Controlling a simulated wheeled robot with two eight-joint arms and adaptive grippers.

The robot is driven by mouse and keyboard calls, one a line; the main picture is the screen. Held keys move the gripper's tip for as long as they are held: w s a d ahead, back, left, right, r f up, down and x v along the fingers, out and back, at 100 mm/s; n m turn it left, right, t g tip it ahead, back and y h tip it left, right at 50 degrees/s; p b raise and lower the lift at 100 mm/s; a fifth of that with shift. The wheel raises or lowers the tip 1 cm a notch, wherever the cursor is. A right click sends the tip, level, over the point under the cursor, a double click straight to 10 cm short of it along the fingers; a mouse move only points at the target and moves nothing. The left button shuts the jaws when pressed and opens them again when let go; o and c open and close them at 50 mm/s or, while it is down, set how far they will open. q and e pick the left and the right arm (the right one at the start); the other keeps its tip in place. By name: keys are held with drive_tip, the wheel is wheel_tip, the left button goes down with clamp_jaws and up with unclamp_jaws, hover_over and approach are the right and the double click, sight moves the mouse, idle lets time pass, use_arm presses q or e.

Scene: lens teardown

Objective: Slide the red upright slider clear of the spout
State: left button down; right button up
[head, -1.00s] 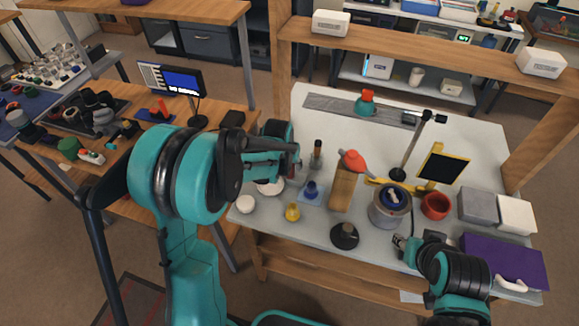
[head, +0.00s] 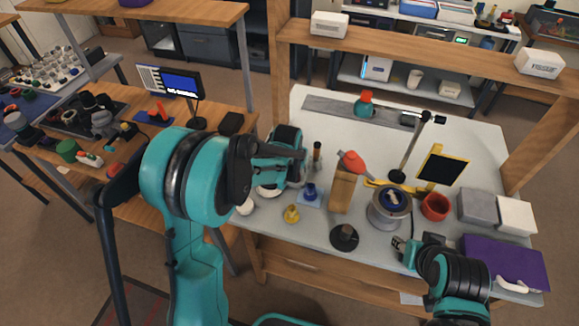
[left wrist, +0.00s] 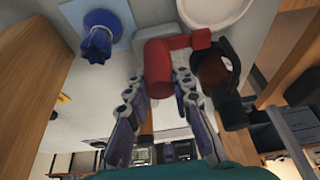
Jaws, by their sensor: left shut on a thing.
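The red slider (left wrist: 158,72) is an upright red cylinder with a short red arm reaching right at its top in the left wrist view. My left gripper (left wrist: 158,84) has one finger on each side of it and is shut on it. A dark ring with a brown inside (left wrist: 212,72) stands just right of the slider; I cannot tell whether it is the spout or whether they touch. In the head view my left gripper (head: 302,166) is over the table's left part and hides the slider. My right gripper (head: 402,245) is low at the front right, its fingers unclear.
A blue knob on a pale blue pad (head: 311,191), a yellow piece (head: 292,214) and a white dish (head: 266,191) are close to the left gripper. A wooden block (head: 342,190) with a red-topped piece (head: 353,161) stands to the right.

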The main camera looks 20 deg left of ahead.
use_arm(q)
drive_tip(key=shift+d, duration=0.75)
drive_tip(key=shift+a, duration=0.1)
drive_tip(key=c, duration=1.3)
unclamp_jaws()
drive_tip(key=v, duration=1.2)
